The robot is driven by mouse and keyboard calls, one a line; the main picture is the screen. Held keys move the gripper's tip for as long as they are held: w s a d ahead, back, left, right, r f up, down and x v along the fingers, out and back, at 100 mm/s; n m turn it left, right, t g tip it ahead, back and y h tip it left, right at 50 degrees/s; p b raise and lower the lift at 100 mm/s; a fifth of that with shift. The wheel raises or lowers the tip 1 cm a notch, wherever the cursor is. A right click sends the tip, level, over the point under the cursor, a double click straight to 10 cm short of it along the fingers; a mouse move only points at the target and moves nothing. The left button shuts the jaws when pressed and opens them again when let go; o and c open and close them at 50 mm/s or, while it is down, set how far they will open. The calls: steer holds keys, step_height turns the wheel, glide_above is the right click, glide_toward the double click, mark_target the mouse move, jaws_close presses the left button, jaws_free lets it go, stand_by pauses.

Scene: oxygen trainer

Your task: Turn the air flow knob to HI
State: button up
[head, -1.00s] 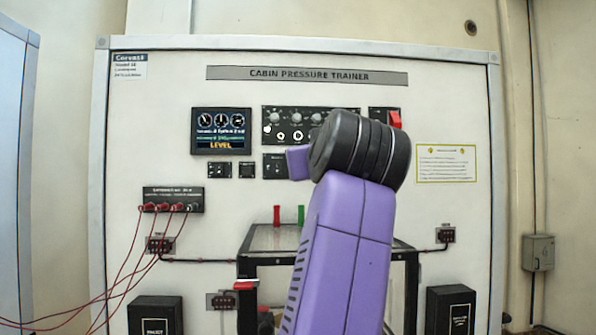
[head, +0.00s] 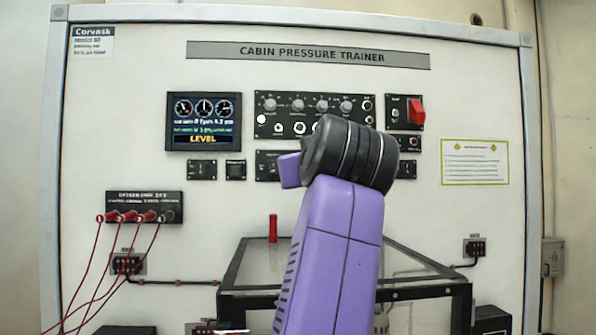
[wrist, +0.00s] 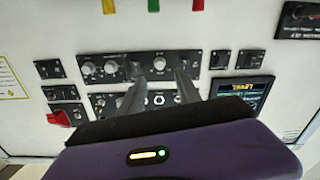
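The lower control panel shows in the wrist view, which is upside down, with a row of round light knobs; their labels are too small to read, so I cannot tell which is the air flow knob. My gripper (wrist: 160,76) is open, its two grey fingers pointing at this panel. One knob (wrist: 159,63) appears between the fingertips; contact cannot be told. Two other knobs (wrist: 98,68) are to its left. In the head view my purple arm hides the gripper and most of the lower panel (head: 267,166).
An upper knob panel (head: 310,127), a lit screen (head: 204,121) and a red switch (head: 416,112) are close around. A clear-topped, black-framed table (head: 400,291) stands below. Red cables (head: 88,265) hang at left.

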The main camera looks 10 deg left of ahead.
steer(key=p+x, duration=0.2)
steer(key=x, duration=0.5)
steer(key=shift+w, duration=0.15)
jaws_close()
